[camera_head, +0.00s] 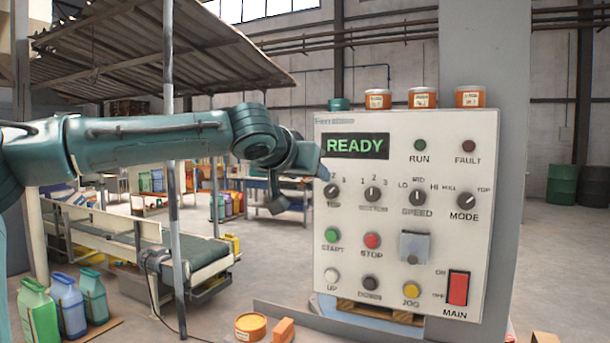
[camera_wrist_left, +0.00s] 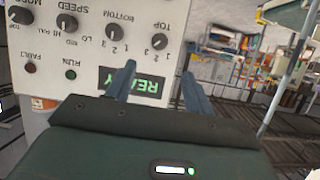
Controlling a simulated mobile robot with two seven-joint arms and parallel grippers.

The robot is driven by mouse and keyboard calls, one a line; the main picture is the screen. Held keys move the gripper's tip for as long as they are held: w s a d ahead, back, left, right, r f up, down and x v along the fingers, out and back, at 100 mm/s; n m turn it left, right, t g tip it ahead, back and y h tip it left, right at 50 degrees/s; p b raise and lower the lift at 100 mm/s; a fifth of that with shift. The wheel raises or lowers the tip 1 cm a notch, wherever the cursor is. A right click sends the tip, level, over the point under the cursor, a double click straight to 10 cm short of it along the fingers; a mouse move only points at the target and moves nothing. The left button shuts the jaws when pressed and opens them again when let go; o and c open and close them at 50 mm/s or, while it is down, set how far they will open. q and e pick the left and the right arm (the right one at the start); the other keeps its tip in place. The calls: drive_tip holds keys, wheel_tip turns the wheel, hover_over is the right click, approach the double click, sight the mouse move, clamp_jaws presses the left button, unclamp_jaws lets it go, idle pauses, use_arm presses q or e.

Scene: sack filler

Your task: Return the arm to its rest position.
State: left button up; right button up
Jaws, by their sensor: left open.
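My left arm (camera_head: 160,142) reaches in from the left across the upper part of the head view. Its gripper (camera_head: 301,189) is at the left edge of the control panel (camera_head: 400,220), near the TOP knob (camera_head: 332,191). In the left wrist view the panel appears upside down, and the two fingers of the left gripper (camera_wrist_left: 158,72) are spread with nothing between them. One finger overlaps the panel by the READY display (camera_wrist_left: 135,82); whether it touches cannot be told. The TOP knob (camera_wrist_left: 159,41) shows beyond the fingertips. My right gripper is not in view.
A conveyor (camera_head: 150,245) stands left behind my arm, beside a thin metal post (camera_head: 172,220). Several colored jugs (camera_head: 68,305) stand at lower left.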

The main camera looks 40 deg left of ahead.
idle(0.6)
